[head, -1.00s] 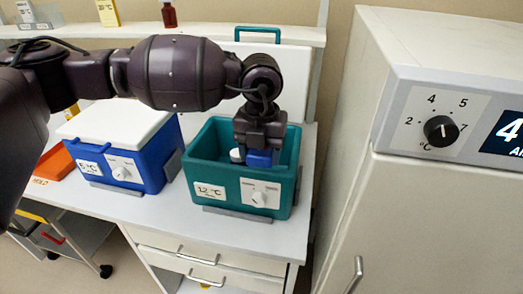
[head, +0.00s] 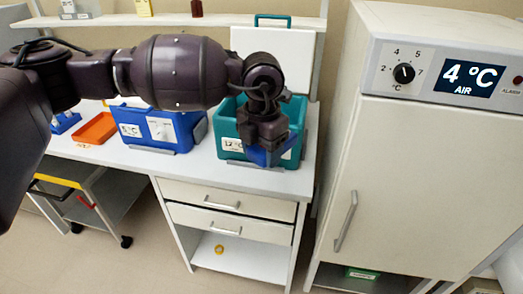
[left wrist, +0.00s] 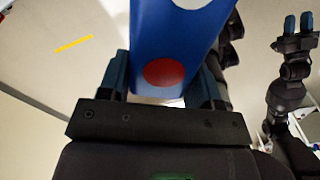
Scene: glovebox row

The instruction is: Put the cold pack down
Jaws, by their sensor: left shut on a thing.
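The cold pack is blue with a red dot. It shows below my left gripper in the head view (head: 262,156) and large in the left wrist view (left wrist: 183,35). My left gripper (head: 264,143) is shut on it, with a finger on each side in the left wrist view (left wrist: 165,85). In the head view the pack overlaps the front wall of the teal 12 °C box (head: 230,146); its height above the counter is unclear. My right gripper (left wrist: 298,24) is upright at the top right of the left wrist view, empty, its fingertips slightly apart.
The teal box's white lid (head: 290,50) stands open behind it. A blue 5 °C box (head: 180,128) and an orange tray (head: 96,128) are to the left. The white counter (head: 205,172) has a narrow clear front strip. A tall 4 °C cabinet (head: 410,170) stands right, door shut.

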